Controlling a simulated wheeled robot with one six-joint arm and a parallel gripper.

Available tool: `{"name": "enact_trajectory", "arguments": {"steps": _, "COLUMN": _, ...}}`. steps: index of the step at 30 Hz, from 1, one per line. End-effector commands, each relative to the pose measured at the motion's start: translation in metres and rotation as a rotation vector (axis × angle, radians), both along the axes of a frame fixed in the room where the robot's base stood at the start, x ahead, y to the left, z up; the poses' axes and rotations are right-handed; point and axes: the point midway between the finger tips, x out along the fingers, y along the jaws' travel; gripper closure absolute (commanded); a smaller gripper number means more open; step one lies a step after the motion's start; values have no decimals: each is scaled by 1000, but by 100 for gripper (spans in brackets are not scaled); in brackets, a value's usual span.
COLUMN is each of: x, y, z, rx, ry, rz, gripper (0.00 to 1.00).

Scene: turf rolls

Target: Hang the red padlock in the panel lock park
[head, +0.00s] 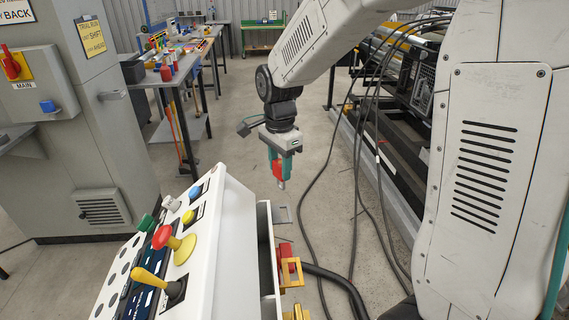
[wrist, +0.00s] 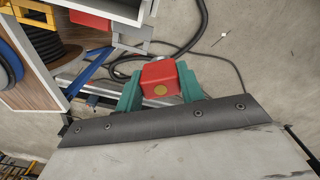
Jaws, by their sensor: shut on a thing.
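The red padlock (head: 277,171) is held between the teal fingers of my gripper (head: 280,163), in the air to the right of the white control console. Its silver shackle points down in the head view. In the wrist view the padlock (wrist: 160,79) fills the gap between both fingers (wrist: 158,88). On the console's right side there is a small grey bracket (head: 282,214), with a red part (head: 285,251) and yellow brackets (head: 291,272) below it. I cannot tell for certain which of these is the lock park. The padlock is apart from all of them.
The white console (head: 221,230) carries a yellow joystick (head: 150,278) and a red mushroom button (head: 162,237). A grey cabinet (head: 85,130) stands at left. Black cables (head: 330,200) hang and lie on the floor at right.

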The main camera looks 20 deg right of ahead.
Motion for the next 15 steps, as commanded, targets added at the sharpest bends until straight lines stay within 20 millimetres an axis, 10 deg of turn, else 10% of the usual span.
{"name": "enact_trajectory", "arguments": {"steps": 15, "x": -52, "y": 12, "z": 38, "rx": 0, "ry": 1, "rz": -532, "gripper": 87}}
